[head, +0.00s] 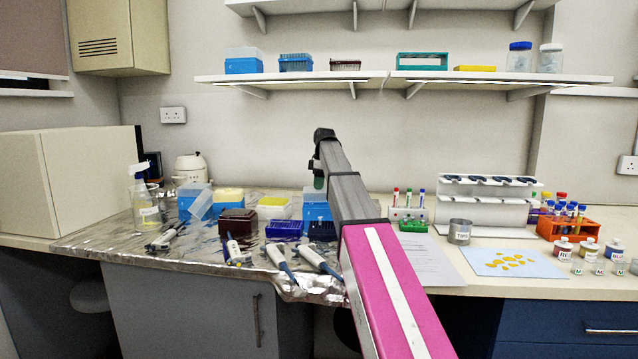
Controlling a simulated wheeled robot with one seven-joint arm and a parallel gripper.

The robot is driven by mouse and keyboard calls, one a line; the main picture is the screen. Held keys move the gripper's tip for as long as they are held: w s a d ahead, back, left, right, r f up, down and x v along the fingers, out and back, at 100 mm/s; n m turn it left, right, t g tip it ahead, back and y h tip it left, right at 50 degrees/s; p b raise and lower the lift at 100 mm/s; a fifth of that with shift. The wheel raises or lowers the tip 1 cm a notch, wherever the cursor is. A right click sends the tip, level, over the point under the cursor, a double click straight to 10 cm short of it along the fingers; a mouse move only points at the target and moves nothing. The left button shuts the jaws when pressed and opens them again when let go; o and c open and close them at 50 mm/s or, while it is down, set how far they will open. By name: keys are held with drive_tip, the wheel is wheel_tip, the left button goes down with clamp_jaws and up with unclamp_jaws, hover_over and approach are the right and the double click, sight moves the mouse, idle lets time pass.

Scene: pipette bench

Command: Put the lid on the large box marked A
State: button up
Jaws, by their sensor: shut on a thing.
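My gripper (319,182) is small and seen from behind at the far end of my arm, above a blue box (315,211). It is shut on what looks like a pale translucent lid (311,194) at the top of this box. My arm hides part of both, and I cannot tell whether the lid rests on the box. Another blue box (186,205) stands further left, with a clear tilted piece (202,206) in front of it. No letter A is readable on either box.
Yellow-topped boxes (273,206), a brown rack (237,222) and a dark blue rack (283,229) crowd the foil. Pipettes (281,262) lie at the front. A spray bottle (143,198) stands left. A white pipette stand (487,205) and orange rack (562,228) stand right.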

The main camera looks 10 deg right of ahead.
drive_tip(key=shift+f, duration=0.2)
drive_tip(key=shift+f, duration=0.25)
idle(0.6)
drive_tip(key=o, duration=1)
wheel_tip(320, 180, up, 11)
drive_tip(key=d, duration=0.1)
drive_tip(key=shift+s+d+f, duration=0.15)
